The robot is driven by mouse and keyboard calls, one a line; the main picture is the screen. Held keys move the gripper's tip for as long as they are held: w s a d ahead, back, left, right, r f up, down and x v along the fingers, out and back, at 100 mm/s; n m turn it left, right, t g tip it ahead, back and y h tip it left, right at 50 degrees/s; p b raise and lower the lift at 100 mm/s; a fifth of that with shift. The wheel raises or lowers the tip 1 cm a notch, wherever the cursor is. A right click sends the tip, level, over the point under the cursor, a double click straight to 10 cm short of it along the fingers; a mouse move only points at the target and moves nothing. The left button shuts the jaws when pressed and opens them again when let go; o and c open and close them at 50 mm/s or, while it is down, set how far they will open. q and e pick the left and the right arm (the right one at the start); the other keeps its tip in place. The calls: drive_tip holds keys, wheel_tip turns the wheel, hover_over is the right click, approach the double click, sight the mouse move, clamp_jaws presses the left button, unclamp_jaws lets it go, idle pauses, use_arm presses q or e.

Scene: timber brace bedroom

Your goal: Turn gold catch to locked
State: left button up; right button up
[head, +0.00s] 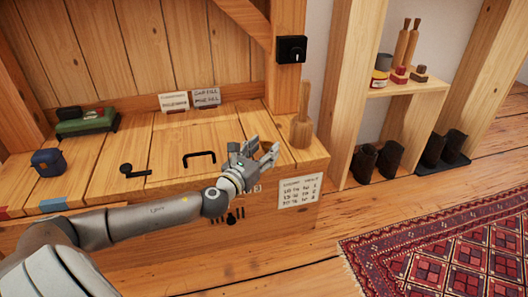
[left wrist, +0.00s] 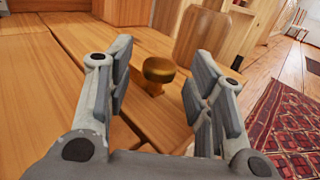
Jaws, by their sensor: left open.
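The gold catch (left wrist: 158,72) is a round brass knob on a short stem, upright on the wooden chest top in the left wrist view. My left gripper (head: 262,156) is open over the front right part of the chest top in the head view. In the left wrist view its two fingers stand apart on either side of the knob, with gaps showing between them and it. The knob appears a little beyond the fingers. The lock marking cannot be read. My right gripper is not in view.
A wooden mallet (head: 301,128) stands close behind the gripper on the chest top (head: 120,160). A black handle (head: 199,156) and a black latch (head: 132,171) lie left of it. A paper label (head: 299,192) is on the chest front. A patterned rug (head: 440,235) covers floor at right.

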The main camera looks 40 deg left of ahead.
use_arm(q)
drive_tip(key=shift+w, duration=0.3)
